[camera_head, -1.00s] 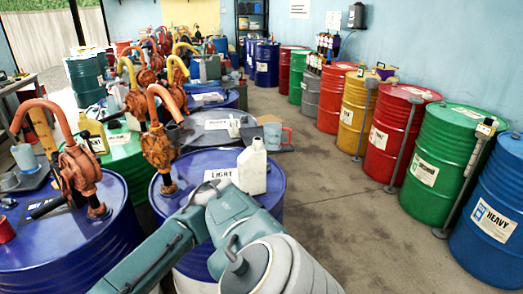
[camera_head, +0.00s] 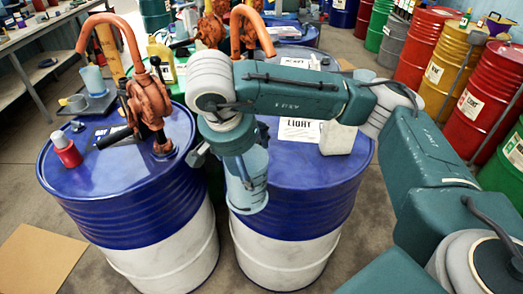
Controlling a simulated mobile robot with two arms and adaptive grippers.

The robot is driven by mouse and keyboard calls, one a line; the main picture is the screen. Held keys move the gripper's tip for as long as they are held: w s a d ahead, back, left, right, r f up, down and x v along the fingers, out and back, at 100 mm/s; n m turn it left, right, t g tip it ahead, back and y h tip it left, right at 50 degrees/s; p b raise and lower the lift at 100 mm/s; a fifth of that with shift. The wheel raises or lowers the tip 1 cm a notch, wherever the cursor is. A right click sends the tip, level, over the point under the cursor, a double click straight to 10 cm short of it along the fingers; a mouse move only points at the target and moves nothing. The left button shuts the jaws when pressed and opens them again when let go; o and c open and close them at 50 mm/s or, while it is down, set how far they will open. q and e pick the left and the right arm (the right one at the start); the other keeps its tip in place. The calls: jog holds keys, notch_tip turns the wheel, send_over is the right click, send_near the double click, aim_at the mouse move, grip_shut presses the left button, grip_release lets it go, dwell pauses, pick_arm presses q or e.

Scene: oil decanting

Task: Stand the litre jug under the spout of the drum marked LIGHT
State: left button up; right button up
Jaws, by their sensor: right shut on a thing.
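The blue drum marked LIGHT (camera_head: 330,190) stands in the middle with a white lower half. Its label (camera_head: 300,130) is partly behind my right arm. An orange curved spout pipe (camera_head: 250,14) rises behind my arm; its lower part and outlet are hidden. My right gripper (camera_head: 238,162) points down and is shut on a translucent pale-blue jug (camera_head: 254,190), apparently the litre jug. The jug hangs roughly upright in front of the drum's left front edge. I cannot tell whether it touches the drum. My left gripper is not in view.
Another blue drum (camera_head: 125,215) with an orange pump (camera_head: 150,100) and a red bottle (camera_head: 66,150) stands close on the left. A white container (camera_head: 338,138) stands on the LIGHT drum. A blue cup (camera_head: 92,80) sits behind left. Cardboard (camera_head: 40,262) lies on the floor.

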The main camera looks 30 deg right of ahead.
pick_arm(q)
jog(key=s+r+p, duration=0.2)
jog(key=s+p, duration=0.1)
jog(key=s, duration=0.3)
pick_arm(e)
jog(key=w+d+p, duration=0.2)
jog(key=w+d, duration=0.8)
jog(key=d, duration=0.4)
jog(key=shift+w+r+p, duration=0.15)
jog(key=shift+r+p, duration=0.1)
jog(key=shift+p, duration=0.1)
jog(key=shift+f+p, duration=0.95)
jog(key=shift+f, duration=0.8)
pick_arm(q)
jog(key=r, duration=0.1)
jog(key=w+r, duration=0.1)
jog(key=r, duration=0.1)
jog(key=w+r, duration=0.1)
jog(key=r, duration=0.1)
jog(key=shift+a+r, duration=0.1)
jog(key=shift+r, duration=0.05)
pick_arm(e)
jog(key=o, duration=1.7)
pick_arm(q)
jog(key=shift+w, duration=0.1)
